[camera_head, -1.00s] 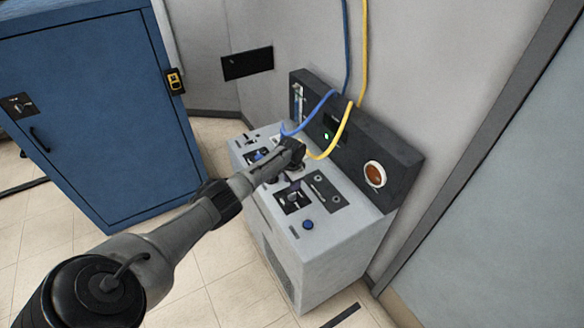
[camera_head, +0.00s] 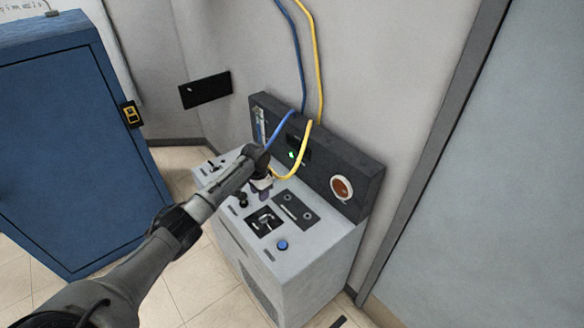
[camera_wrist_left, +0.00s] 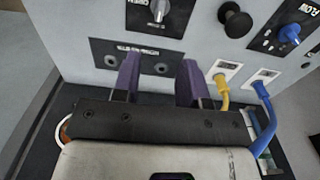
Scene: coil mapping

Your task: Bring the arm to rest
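My left gripper (camera_head: 264,193) hangs above the top of the grey console (camera_head: 305,265), near its dark back panel. In the left wrist view its two purple fingers (camera_wrist_left: 158,82) stand apart with nothing between them, so it is open. Beyond them lies a dark plate with two round holes (camera_wrist_left: 140,60). A yellow plug (camera_wrist_left: 221,92) and a blue plug (camera_wrist_left: 262,90) sit in white-framed sockets to the right of the fingers, apart from them. My right gripper is not in view.
The yellow cable (camera_head: 319,70) and blue cable (camera_head: 297,50) hang down the wall close behind my left gripper. Knobs and a blue button (camera_head: 282,244) stand on the console. An orange lamp (camera_head: 341,188) is on its back panel. A blue cabinet (camera_head: 65,150) stands at left.

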